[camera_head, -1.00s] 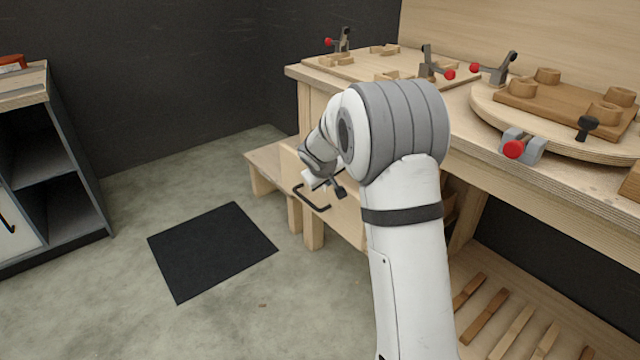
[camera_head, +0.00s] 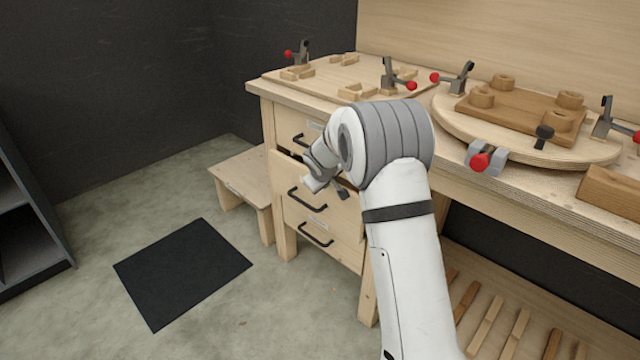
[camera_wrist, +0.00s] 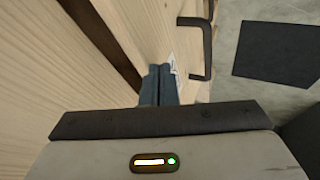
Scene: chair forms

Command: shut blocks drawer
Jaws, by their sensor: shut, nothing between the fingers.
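The wooden drawer unit under the bench shows three fronts in the head view. The middle drawer (camera_head: 289,185) stands out a little, with a dark gap above its front; its black handle (camera_head: 306,201) is visible. The top drawer (camera_head: 285,122) and bottom drawer (camera_head: 345,247) look flush. I cannot read the labels to tell which holds blocks. My gripper (camera_head: 341,192) is shut and empty at the middle drawer's front. In the wrist view, the shut fingers (camera_wrist: 158,85) are close to a wooden front beside a black handle (camera_wrist: 207,48); contact is unclear. My arm hides the fronts' right side.
A low wooden stool (camera_head: 238,180) stands left of the drawers. A black mat (camera_head: 183,270) lies on open floor. The bench top (camera_head: 455,180) above carries clamps and a round board (camera_head: 560,155). A dark shelf unit (camera_head: 35,240) stands at far left.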

